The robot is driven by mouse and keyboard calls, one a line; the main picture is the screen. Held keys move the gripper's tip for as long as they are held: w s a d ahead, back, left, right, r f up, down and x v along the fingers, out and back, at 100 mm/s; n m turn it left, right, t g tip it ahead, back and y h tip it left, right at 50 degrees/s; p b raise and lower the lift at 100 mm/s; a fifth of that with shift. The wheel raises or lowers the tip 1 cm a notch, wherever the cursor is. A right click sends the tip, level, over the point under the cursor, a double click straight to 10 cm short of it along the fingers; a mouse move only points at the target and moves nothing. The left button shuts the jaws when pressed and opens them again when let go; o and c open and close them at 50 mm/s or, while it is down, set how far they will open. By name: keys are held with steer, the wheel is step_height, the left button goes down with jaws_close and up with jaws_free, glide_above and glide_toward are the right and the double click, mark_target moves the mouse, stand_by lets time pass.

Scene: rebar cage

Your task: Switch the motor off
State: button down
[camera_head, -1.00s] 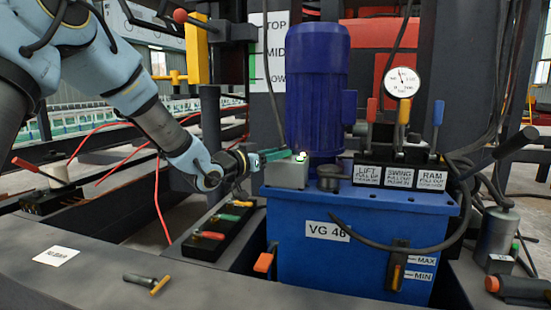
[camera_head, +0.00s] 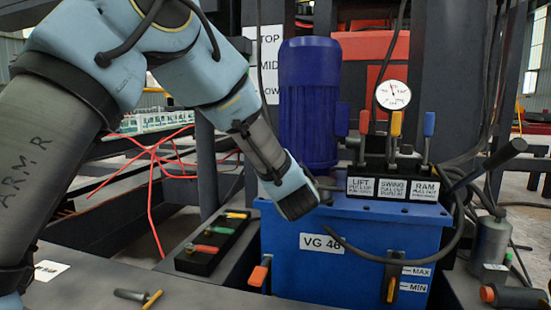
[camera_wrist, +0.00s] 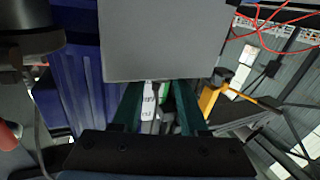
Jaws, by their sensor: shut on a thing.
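The blue motor (camera_head: 308,100) stands upright on the blue tank. In the head view my wrist covers the small grey switch box beside the motor. In the wrist view a plain grey box face (camera_wrist: 165,40) fills the upper middle, and the motor's ribbed blue side (camera_wrist: 78,85) is to its left. My gripper (camera_wrist: 158,86) has two dark green fingers reaching to the box's lower edge. Their tips are hidden behind the box, as is what they grip, apparently its switch. Its position cannot be seen.
The blue tank (camera_head: 340,265) carries a lever bank (camera_head: 393,178) and a gauge (camera_head: 393,95) right of the motor. A dark strip with coloured handles (camera_head: 213,243) lies at lower left. Red cables (camera_head: 150,190) hang at left; a black hose loops at right.

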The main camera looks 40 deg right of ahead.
steer(key=shift+s+d+r+n+t+y+p, duration=0.1)
steer(key=shift+d+n+t+y+p, duration=0.1)
steer(key=shift+n+t+y+p, duration=0.35)
steer(key=shift+s+d+r+n+t+y+p, duration=0.15)
steer(key=shift+n+t+y+p, duration=0.1)
steer(key=shift+n+y+p, duration=0.55)
steer(key=shift+w+f+y, duration=0.1)
steer(key=shift+w+y, duration=0.05)
steer(key=shift+y, duration=0.2)
steer(key=shift+c, duration=2.2)
jaws_free()
steer(key=p+v, duration=0.3)
steer(key=v, duration=0.8)
steer(key=shift+f, duration=0.2)
steer(key=shift+w, duration=0.1)
